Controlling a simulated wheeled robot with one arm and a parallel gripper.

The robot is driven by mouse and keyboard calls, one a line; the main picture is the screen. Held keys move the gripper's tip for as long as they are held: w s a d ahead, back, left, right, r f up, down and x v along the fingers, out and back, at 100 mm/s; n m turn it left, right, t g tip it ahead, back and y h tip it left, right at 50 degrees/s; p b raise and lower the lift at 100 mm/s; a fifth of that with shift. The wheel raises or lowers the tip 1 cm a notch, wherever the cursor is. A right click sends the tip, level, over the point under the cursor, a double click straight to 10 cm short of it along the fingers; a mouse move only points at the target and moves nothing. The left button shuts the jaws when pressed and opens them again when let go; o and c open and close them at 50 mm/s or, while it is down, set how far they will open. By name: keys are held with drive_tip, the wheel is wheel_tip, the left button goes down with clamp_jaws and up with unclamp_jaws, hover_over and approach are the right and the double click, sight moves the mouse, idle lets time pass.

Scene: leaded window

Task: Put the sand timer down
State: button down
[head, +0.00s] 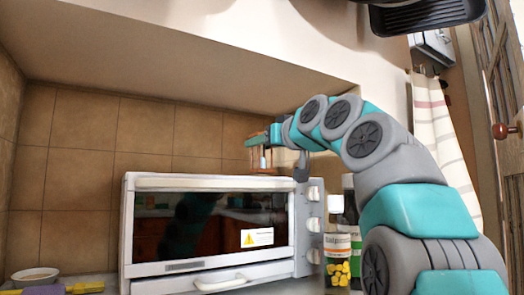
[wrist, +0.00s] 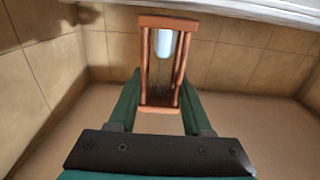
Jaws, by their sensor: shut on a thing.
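The sand timer (head: 256,151) has a reddish-brown wooden frame and pale glass. In the head view it hangs in the air above the right part of the white oven's top, in front of the tiled wall. In the wrist view the sand timer (wrist: 160,20) stands between the two green fingers. My gripper (wrist: 161,80) is shut on its frame, one finger at each side. In the head view my gripper (head: 268,143) is small and partly covers the timer. The timer's contact with the fingers is partly hidden.
The white toaster oven (head: 215,183) stands below, its door closed. To its right are a labelled jar with yellow pieces (head: 338,258) and a dark bottle (head: 350,198). A small bowl (head: 35,275) and a yellow-and-purple object (head: 82,287) lie at left. An overhang (head: 180,70) is above.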

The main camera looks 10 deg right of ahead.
drive_tip(key=shift+f, duration=0.3)
drive_tip(key=shift+f, duration=0.1)
drive_tip(key=shift+f+b, duration=0.15)
drive_tip(key=shift+b, duration=0.15)
drive_tip(key=shift+c, duration=1.7)
unclamp_jaws()
drive_tip(key=shift+r+p, duration=0.3)
drive_tip(key=shift+p, duration=0.05)
drive_tip(key=b+v, duration=0.1)
drive_tip(key=v, duration=1.1)
drive_tip(key=shift+b, duration=0.4)
